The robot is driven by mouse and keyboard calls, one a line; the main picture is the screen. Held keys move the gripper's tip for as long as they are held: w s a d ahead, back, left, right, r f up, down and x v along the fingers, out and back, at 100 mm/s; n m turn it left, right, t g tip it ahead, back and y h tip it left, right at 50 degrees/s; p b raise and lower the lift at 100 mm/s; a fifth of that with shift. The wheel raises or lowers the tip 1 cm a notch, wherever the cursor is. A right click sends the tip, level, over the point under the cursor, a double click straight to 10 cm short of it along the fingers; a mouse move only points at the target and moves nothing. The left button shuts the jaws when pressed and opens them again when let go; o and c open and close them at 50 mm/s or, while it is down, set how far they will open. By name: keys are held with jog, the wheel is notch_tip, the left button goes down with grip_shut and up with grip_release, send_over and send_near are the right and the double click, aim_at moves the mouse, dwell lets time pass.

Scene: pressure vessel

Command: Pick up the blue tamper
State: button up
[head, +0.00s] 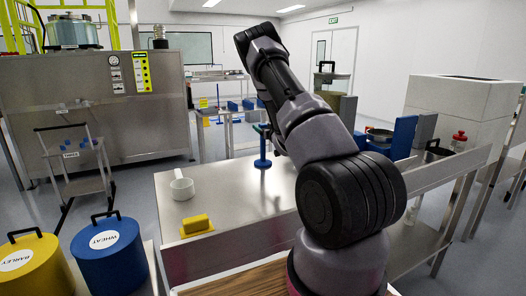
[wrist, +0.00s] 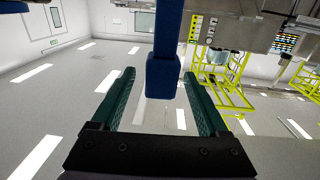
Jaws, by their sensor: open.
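The blue tamper (head: 263,148) stands upright on the steel table, its round base flat on the top. My gripper (head: 262,128) is at the height of its upper part, mostly hidden behind my arm in the head view. In the wrist view the picture is turned over, and my gripper (wrist: 159,74) shows two green fingers spread wide. The blue tamper (wrist: 163,78) shows between the fingertips, with a gap on each side. I cannot tell how deep between the fingers it stands.
The steel table (head: 225,183) also bears a white scoop (head: 181,187) and a yellow block (head: 197,224). Yellow (head: 35,268) and blue (head: 109,250) lidded bins stand at the lower left. Blue and grey blocks stand at the right behind my arm.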

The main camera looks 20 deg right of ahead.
jog(key=shift+w, duration=0.2)
grip_shut()
dwell(1.3)
